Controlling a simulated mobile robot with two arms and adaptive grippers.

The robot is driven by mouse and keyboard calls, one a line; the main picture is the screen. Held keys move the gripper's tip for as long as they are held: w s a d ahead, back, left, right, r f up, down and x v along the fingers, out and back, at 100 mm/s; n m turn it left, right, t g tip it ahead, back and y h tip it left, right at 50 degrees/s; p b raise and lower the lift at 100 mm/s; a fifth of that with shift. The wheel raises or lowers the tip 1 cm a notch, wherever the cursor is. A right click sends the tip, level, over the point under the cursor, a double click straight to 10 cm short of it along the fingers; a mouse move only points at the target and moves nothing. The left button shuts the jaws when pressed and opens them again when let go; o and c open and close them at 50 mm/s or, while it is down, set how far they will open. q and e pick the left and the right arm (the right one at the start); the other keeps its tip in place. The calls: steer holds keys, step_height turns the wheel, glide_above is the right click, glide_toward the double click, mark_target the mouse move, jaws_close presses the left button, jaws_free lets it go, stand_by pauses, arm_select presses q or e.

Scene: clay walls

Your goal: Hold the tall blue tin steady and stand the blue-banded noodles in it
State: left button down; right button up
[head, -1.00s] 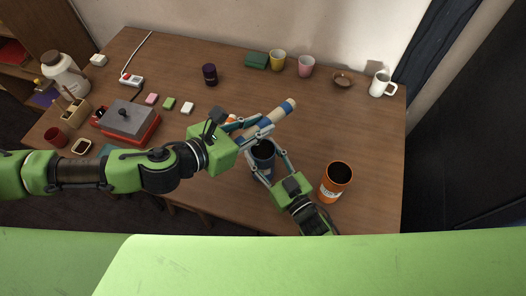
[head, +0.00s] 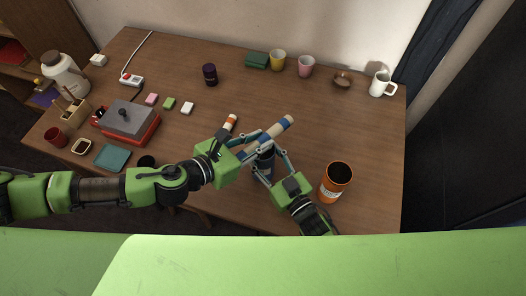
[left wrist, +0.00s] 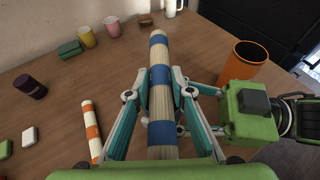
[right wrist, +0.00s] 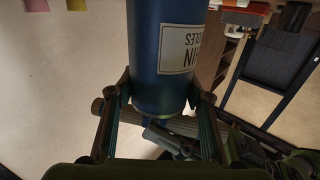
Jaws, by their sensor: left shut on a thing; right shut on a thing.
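The blue-banded noodles (head: 276,131) are a pale round bundle with blue bands. My left gripper (head: 255,143) is shut on them and holds them slanted, with the far end up to the right in the head view. They fill the middle of the left wrist view (left wrist: 160,85). The tall blue tin (head: 265,164) stands below, between the fingers of my right gripper (head: 268,160), which is shut on it. Its label shows upside down in the right wrist view (right wrist: 160,55). The bundle crosses near the tin's mouth, which is mostly hidden in the head view.
An orange tin (head: 337,178) stands open to the right. An orange-banded bundle (head: 231,122) lies on the table just behind my left gripper. The table's right-middle is clear.

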arm_select(q)
steer(key=c, duration=1.7)
jaws_free()
steer(key=v, duration=1.2)
